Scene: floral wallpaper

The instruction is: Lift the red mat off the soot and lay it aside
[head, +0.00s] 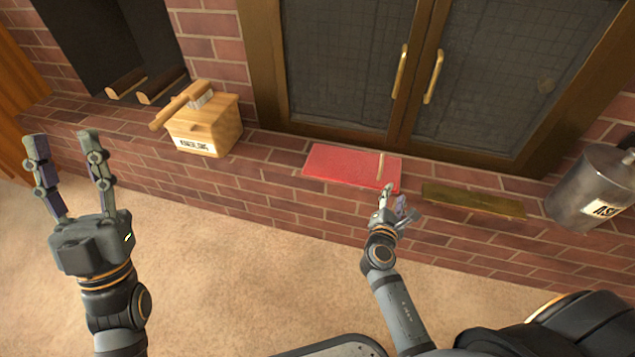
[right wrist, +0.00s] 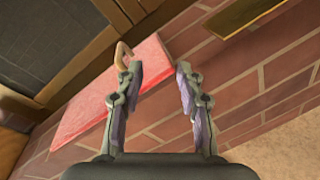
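The red mat (head: 340,166) lies flat on the brick hearth in front of the glass doors, with a tan loop (head: 380,166) at its right end. In the right wrist view the mat (right wrist: 85,107) is left of the fingers, and its loop (right wrist: 122,54) is beside the left fingertip; I cannot tell whether they touch. My right gripper (head: 395,194) is open at the mat's front right corner, its fingers (right wrist: 160,68) apart with nothing between them. My left gripper (head: 62,137) is open and empty above the carpet, far from the mat. No soot is visible.
A brass-coloured plate (head: 472,201) lies right of the mat. A metal ash can (head: 590,188) stands further right. A wooden box (head: 205,125) with a handled tool on it stands left. Glass doors (head: 345,65) rise behind the mat.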

